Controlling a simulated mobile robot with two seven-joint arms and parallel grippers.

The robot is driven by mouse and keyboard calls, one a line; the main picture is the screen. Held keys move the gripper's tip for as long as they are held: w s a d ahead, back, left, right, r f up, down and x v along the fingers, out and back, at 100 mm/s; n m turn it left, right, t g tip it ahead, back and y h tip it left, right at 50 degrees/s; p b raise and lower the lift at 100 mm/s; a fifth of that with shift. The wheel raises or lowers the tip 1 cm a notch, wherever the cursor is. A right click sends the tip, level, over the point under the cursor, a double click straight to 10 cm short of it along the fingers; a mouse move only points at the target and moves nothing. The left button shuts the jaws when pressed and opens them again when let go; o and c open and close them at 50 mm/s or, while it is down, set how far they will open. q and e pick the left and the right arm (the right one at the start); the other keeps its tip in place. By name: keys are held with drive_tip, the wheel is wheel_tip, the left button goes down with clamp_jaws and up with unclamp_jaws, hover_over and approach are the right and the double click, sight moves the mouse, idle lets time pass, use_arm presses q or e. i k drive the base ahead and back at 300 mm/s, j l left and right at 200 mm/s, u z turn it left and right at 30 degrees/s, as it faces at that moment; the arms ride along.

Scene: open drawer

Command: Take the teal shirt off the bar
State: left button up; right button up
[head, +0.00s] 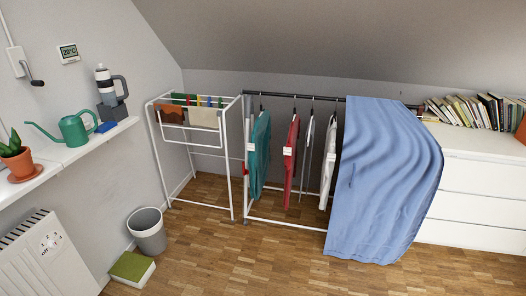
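The teal shirt (260,157) hangs on a hanger near the left end of the dark bar (285,96) of a low clothes rack. It is seen nearly edge-on, with a small pale tag on it. To its right hang a red garment (291,155), a thin greyish garment (307,152) and a white garment (328,165), with gaps between them. Neither of my grippers is in view.
A white drying rack (231,170) with small cloths stands just left of the clothes rack. A blue sheet (380,180) drapes over the bar's right part, beside a white dresser (480,205). The front wooden floor (250,265) is clear.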

sight(259, 160)
drive_tip(key=i+j, duration=0.15)
drive_tip(key=i, duration=0.35)
drive_tip(key=i+j+z, duration=0.15)
drive_tip(key=i, duration=0.3)
drive_tip(key=i+j, duration=0.2)
drive_tip(key=i, duration=0.3)
drive_tip(key=l+z, duration=0.05)
